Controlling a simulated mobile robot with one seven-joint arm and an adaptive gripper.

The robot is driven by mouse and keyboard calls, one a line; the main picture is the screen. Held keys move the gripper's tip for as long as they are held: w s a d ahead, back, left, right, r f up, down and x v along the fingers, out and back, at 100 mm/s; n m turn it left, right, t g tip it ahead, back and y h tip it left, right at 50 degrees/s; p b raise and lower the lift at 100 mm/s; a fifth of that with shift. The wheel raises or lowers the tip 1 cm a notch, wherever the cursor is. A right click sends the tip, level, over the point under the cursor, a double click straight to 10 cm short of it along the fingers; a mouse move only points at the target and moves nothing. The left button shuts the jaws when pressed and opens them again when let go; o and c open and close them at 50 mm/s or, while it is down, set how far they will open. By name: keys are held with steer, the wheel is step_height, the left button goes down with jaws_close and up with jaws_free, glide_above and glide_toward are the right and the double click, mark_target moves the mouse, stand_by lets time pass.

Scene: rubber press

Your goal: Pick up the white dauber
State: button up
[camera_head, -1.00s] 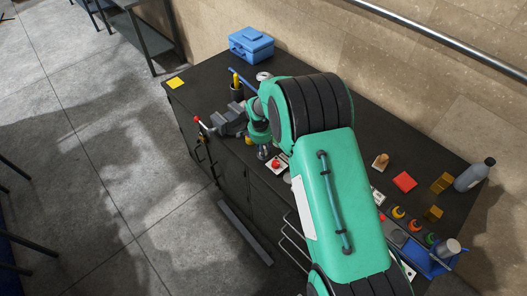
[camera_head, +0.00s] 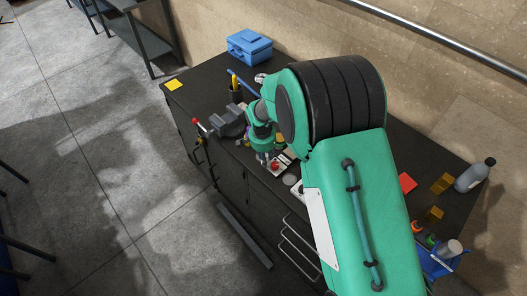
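I cannot make out the white dauber for certain. Part of the bench top is hidden behind my green arm. Small coloured daubers or bottles, one orange (camera_head: 416,228) and one green (camera_head: 431,239), stand near the bench's right end. My gripper (camera_head: 263,158) points down over the front edge area of the bench, left of centre. It is beside a red knob-like piece (camera_head: 275,166) on a white base. The fingers are small and dark here, and I cannot see whether they hold anything.
On the dark bench are a blue toolbox (camera_head: 249,46), a grey vise (camera_head: 231,121), a dark pen cup (camera_head: 236,94), a red block (camera_head: 407,183), a grey bottle (camera_head: 474,175) and a blue tray (camera_head: 433,265) holding a pale cylinder (camera_head: 452,248). A wall stands behind.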

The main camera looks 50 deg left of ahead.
steer(key=s+d, duration=0.1)
steer(key=d, duration=0.1)
steer(key=s+d, duration=0.2)
steer(key=d, duration=0.1)
steer(key=s+d+r, duration=0.1)
steer(key=s+d, duration=0.1)
steer(key=d, duration=0.1)
steer(key=shift+b, duration=0.35)
stand_by(0.4)
